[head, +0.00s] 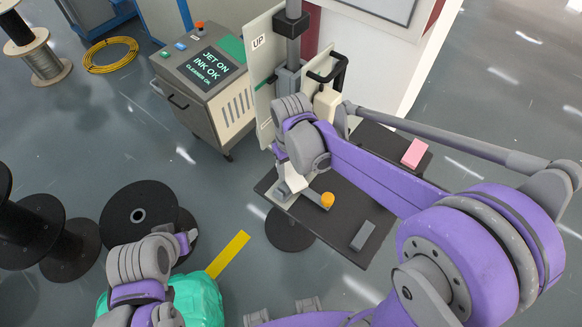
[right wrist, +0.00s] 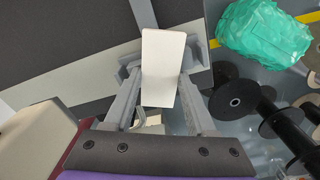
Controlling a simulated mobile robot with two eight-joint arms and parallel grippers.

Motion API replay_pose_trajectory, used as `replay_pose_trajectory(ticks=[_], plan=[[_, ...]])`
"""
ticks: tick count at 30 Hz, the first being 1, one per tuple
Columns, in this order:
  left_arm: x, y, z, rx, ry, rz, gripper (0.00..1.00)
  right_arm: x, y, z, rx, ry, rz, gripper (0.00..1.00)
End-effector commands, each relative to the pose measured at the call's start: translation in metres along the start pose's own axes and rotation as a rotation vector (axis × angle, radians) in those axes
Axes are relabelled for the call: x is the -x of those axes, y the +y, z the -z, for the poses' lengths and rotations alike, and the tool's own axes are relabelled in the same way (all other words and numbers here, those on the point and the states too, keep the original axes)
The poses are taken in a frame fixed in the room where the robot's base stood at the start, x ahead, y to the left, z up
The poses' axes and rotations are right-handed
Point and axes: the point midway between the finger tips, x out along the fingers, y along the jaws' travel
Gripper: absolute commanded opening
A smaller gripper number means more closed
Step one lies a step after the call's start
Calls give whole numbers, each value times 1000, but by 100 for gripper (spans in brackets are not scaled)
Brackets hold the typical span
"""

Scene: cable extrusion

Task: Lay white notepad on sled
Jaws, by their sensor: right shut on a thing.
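The white notepad (right wrist: 163,68) is a pale rectangular block between the two fingers of my right gripper (right wrist: 161,80) in the right wrist view. The gripper is shut on it. In the head view my right gripper (head: 300,190) is low over the near left part of the dark table, beside the orange cylinder; a bit of white (head: 296,178) shows between its fingers. I cannot tell whether the notepad touches anything below. I cannot tell which part is the sled. My left gripper (head: 186,241) is at the lower left, away from the table; its jaws are too small to read.
The dark table (head: 345,222) holds an orange cylinder (head: 327,200), a grey block (head: 362,235) and a pink block (head: 414,153). A grey post (head: 293,45) with a cream "UP" panel (head: 262,75) stands behind. A control cabinet (head: 205,80) and black spools (head: 130,210) stand left.

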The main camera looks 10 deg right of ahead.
Motion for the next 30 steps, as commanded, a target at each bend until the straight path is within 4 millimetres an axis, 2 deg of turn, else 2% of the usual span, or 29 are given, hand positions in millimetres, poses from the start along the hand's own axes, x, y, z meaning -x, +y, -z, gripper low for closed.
replay_pose_trajectory(ticks=[7,8,13,14,23,26,30], plan=[[-4,0,-4,0,-4,0,50,-6,0,0,0,0,0,0],[-4,0,-5,0,-4,0,50,-6,0,0,0,0,0,58],[-3,0,-4,0,-4,0,50,-5,0,0,0,0,0,89],[-3,0,-4,0,-4,0,50,-5,0,0,0,0,0,91],[-3,0,-4,0,-3,0,50,-3,0,0,0,0,0,91],[-2,0,-3,0,-3,0,50,5,0,0,0,0,0,91],[0,0,0,0,0,0,50,30,0,0,0,1,0,91]])
